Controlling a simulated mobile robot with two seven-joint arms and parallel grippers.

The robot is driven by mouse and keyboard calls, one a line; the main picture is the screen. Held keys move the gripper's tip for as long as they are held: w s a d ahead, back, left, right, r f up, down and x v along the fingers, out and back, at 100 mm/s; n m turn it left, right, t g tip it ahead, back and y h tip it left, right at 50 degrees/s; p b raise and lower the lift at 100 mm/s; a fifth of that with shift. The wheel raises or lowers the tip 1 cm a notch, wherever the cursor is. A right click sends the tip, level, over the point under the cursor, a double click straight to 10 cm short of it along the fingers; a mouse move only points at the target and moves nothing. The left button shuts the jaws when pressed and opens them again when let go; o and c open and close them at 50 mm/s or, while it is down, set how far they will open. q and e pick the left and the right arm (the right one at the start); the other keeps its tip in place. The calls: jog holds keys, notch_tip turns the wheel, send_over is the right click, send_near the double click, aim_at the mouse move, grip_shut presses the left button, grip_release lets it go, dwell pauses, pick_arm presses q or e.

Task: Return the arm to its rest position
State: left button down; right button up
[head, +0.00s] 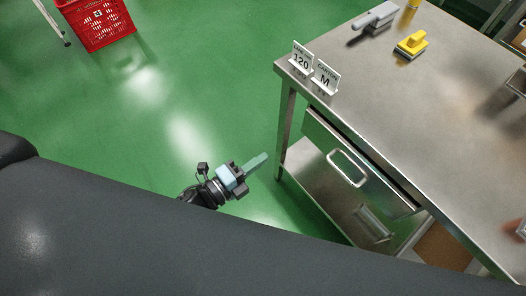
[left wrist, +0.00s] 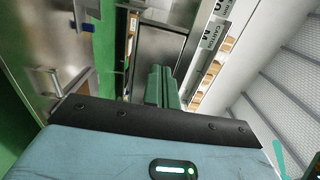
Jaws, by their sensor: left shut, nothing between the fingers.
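My left gripper (head: 256,162) is in the head view, over the green floor to the left of the steel table (head: 440,95). Its fingers are shut with nothing between them and point toward the table's left leg. In the left wrist view the shut fingers (left wrist: 162,85) show at the centre, in front of grey metal surfaces. My left arm is mostly hidden behind my dark body. My right gripper is not in either view.
The steel table has a partly open drawer (head: 350,165) and a lower shelf (head: 325,195). Signs "120" (head: 301,61) and "M" (head: 324,80), a yellow tool (head: 410,46) and a grey tool (head: 374,20) stand on top. A red basket (head: 98,22) is far left. Green floor between is clear.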

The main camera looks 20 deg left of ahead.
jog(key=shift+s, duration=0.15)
pick_arm(q)
jog(key=s+a+f+n+g+y, duration=0.35)
jog(key=s+n, duration=0.45)
jog(key=s, duration=0.3)
jog(key=s+a+f+n+g+y, duration=0.25)
jog(key=s+f+n, duration=0.25)
jog(key=s+n, duration=0.45)
jog(key=s+a+f+n+g+y, duration=0.2)
jog(key=s+a+f+n+y, duration=0.25)
jog(key=s, duration=0.75)
jog(key=w+r+t+h+p, duration=0.1)
jog(key=w+r+p, duration=0.2)
jog(key=r+p, duration=0.3)
jog(key=w+r+n+t+h+p, duration=0.1)
jog(key=w+r+p, duration=0.3)
jog(key=r+p, duration=0.2)
jog(key=shift+r, duration=0.55)
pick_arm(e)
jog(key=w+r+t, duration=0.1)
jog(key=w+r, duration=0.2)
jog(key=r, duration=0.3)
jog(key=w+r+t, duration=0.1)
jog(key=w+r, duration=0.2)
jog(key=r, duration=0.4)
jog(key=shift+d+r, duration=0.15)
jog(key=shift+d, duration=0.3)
pick_arm(q)
jog(key=shift+d, duration=0.1)
